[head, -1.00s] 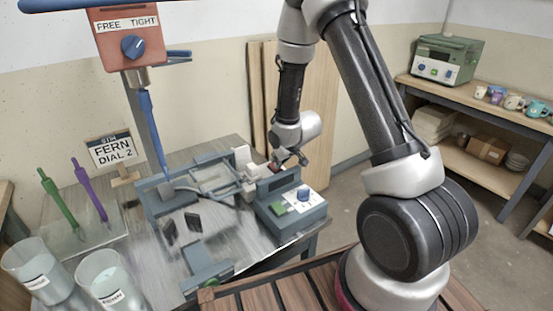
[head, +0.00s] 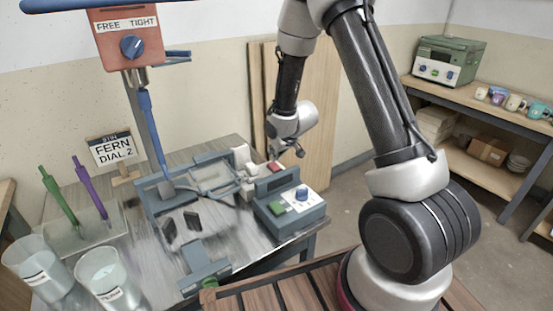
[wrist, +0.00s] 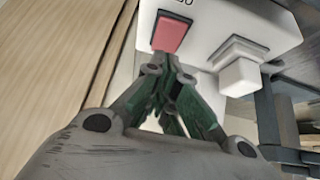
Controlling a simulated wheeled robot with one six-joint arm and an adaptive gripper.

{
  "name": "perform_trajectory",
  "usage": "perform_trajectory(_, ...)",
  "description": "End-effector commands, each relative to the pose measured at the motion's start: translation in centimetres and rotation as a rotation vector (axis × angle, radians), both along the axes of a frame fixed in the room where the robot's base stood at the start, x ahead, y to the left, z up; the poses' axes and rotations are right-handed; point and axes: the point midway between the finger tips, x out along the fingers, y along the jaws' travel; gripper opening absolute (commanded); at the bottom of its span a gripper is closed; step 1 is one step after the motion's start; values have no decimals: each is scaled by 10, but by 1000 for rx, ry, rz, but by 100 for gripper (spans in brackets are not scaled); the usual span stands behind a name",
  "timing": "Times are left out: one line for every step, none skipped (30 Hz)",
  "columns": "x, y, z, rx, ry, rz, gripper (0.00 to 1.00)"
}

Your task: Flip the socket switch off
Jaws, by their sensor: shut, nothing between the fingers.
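The socket is a white block (wrist: 215,25) in the wrist view, with a red rocker switch (wrist: 170,33) on its face and a white plug (wrist: 240,76) beside the switch on the right. My gripper (wrist: 172,66) is shut and empty, its fingertips just below the switch's lower edge in that view. I cannot tell whether they touch it. In the head view my gripper (head: 286,150) is just above the small red switch (head: 274,167), behind the grey-blue box. Which way the rocker is tilted is not clear.
The grey-blue control box (head: 290,212) with a blue knob and green button stands in front of the socket. A metal table (head: 150,245) holds a clamp frame, buckets (head: 105,278) and a sign (head: 112,150). Wooden boards (head: 318,110) lean behind my gripper.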

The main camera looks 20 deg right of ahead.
Motion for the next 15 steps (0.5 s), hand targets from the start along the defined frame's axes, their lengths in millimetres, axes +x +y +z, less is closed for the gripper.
perform_trajectory(3, 4, 13, 1, -6, 1, 0)
perform_trajectory(4, 7, 20, 0, -6, 2, 0)
perform_trajectory(-4, 4, 25, 0, -2, -1, 0)
perform_trajectory(-11, 2, 28, -1, -1, -1, 0)
perform_trajectory(-17, 0, 32, -1, -1, -1, 0)
perform_trajectory(-24, -2, 38, 0, -2, -1, 0)
perform_trajectory(-30, -3, 42, 0, -2, -1, 0)
perform_trajectory(-35, -5, 46, 0, -2, -1, 0)
perform_trajectory(-42, -7, 50, 0, -2, -1, 0)
perform_trajectory(-47, -8, 54, 0, -2, -1, 0)
perform_trajectory(-51, -9, 57, 0, -2, -1, 0)
perform_trajectory(-57, -11, 61, 0, -1, -1, 0)
perform_trajectory(-60, -12, 63, 0, -2, -1, 0)
perform_trajectory(-63, -12, 66, 0, -2, -1, 0)
perform_trajectory(-67, -13, 68, 0, -1, -1, 0)
